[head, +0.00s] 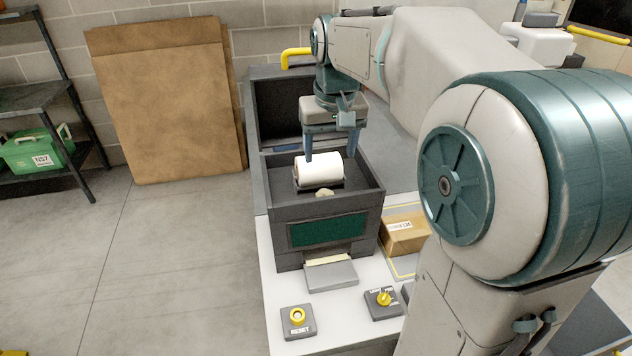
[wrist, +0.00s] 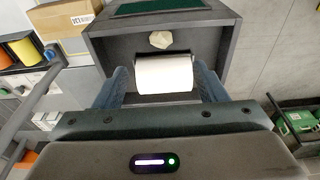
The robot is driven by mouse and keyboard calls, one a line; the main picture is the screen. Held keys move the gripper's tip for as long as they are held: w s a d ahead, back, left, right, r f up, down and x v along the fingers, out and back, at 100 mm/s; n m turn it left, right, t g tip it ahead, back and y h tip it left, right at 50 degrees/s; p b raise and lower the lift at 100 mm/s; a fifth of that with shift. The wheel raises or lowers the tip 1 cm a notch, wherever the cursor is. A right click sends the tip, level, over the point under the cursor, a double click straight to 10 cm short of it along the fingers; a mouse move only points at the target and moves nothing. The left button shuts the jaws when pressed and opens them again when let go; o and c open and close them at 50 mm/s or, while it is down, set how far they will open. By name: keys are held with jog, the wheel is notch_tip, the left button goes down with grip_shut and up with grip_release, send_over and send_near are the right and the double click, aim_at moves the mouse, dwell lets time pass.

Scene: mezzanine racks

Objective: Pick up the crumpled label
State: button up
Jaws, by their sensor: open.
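The crumpled label (head: 324,193) is a small cream wad inside the open dark printer (head: 368,206), just in front of a white paper roll (head: 319,170). In the wrist view the crumpled label (wrist: 160,40) lies beyond the roll (wrist: 164,74), towards the printer's front wall. My gripper (head: 331,154) is open and points down over the printer. Its two blue-grey fingers (wrist: 163,76) stand apart on either side of the roll in the wrist view. Nothing is held, and the label is outside the fingers, on the front side of the roll.
The printer's raised lid (head: 277,105) stands at the back. The printer walls surround the roll and label closely. A cardboard box (head: 404,233) sits to the right on the white table. A reset button (head: 297,318) and a yellow-knobbed switch (head: 383,301) are in front.

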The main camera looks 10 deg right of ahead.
aim_at(325, 191)
jog(key=f, duration=0.4)
jog(key=w+f+p, duration=0.1)
jog(key=f, duration=0.4)
jog(key=w+f+p, duration=0.1)
jog(key=f, duration=0.3)
jog(key=shift+a+f, duration=0.1)
jog(key=shift+f, duration=0.1)
jog(key=shift+c, duration=0.4)
jog(key=c, duration=1)
